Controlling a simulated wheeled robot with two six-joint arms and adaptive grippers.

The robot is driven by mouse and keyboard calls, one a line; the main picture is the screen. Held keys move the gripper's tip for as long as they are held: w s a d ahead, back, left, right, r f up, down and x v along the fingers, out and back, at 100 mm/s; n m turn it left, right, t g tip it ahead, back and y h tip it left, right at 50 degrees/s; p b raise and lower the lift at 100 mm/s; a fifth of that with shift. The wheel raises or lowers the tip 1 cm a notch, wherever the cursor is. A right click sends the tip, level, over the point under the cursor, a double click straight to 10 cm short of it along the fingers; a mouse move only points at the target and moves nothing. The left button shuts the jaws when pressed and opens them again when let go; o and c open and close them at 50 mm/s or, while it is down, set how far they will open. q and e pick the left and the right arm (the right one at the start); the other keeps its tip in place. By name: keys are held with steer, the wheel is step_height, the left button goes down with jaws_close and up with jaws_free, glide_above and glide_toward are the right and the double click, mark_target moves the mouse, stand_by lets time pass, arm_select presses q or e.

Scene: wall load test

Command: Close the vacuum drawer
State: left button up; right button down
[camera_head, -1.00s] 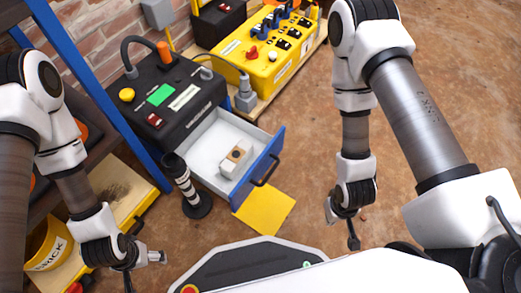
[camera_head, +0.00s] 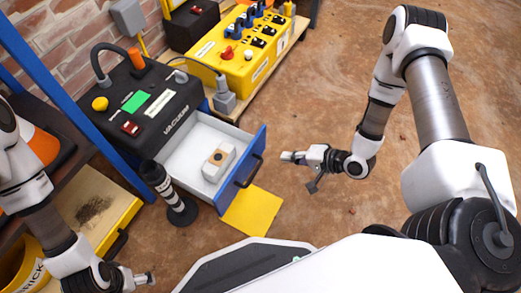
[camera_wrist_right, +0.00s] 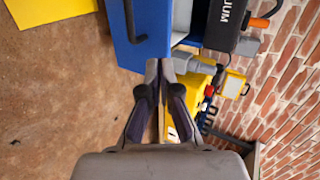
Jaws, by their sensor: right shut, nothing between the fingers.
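The vacuum drawer (camera_head: 254,166) stands pulled out from the black vacuum box (camera_head: 135,110). Its front is blue with a black handle, and a small pale block (camera_head: 218,162) lies inside. My right gripper (camera_head: 285,156) is shut and empty, to the right of the drawer front and apart from it in the head view. In the right wrist view the shut fingertips (camera_wrist_right: 160,62) point toward the drawer, whose blue front (camera_wrist_right: 140,30) shows just beyond them. My left gripper (camera_head: 147,279) is at the lower left, away from the drawer; its finger state is unclear.
A yellow control box (camera_head: 245,60) stands on a board at the back. A black-and-white striped post (camera_head: 165,184) stands by the drawer's left side. A yellow sheet (camera_head: 252,210) lies below the drawer front. The brown floor to the right is free.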

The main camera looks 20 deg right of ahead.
steer(key=d, duration=0.2)
steer(key=b, duration=0.6)
glide_toward(253, 148)
step_height(253, 148, down, 4)
steer(key=a, duration=0.1)
steer(key=shift+m, duration=0.4)
steer(key=w, duration=0.1)
steer(key=w+a+b, duration=0.2)
steer(key=shift+w+a+r, duration=0.25)
steer(key=shift+w, duration=0.1)
steer(key=shift+w+a+r, duration=0.15)
steer(key=shift+w, duration=0.1)
